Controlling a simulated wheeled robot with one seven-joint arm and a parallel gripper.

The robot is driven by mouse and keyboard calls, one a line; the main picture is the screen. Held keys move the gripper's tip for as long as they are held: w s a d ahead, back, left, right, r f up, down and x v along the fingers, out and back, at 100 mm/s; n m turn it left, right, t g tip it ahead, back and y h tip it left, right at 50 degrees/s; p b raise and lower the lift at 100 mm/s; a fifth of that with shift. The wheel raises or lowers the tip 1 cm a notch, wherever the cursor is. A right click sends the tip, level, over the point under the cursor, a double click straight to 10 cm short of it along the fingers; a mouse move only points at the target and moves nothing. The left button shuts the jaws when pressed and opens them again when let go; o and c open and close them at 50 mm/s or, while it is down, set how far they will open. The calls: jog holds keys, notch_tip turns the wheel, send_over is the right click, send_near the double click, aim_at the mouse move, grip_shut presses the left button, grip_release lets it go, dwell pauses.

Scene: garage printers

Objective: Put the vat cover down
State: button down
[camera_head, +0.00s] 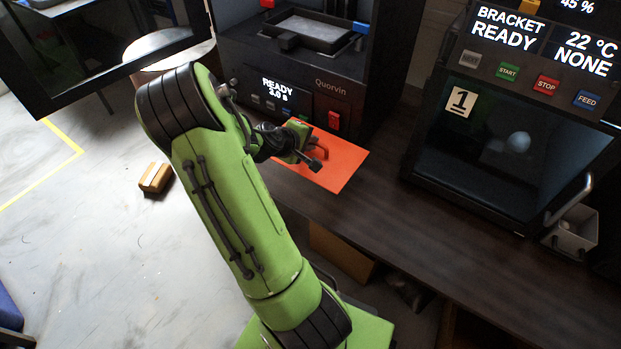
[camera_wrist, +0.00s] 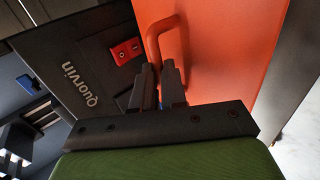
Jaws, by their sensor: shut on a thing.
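The vat cover (camera_head: 342,168) is a flat orange plate with a bent orange handle. In the head view it is in front of the Quorvin printer, over the dark bench; I cannot tell whether it touches the bench top. My gripper (camera_head: 314,157) is at the handle. In the wrist view the cover (camera_wrist: 222,45) fills the upper right, and my gripper (camera_wrist: 160,78) is shut on its handle (camera_wrist: 153,40). The fingers hide part of the handle.
The Quorvin printer (camera_head: 295,88) stands behind the cover, with an open tray (camera_head: 315,30) on top and a red switch (camera_head: 334,121). A second printer (camera_head: 510,140) stands right. The dark bench (camera_head: 420,225) between them is clear. A brown block (camera_head: 155,178) lies on the floor.

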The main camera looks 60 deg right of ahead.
notch_tip(320, 180, down, 10)
jog(key=b, duration=0.3)
jog(key=shift+r, duration=0.3)
jog(key=c, duration=1.2)
grip_release()
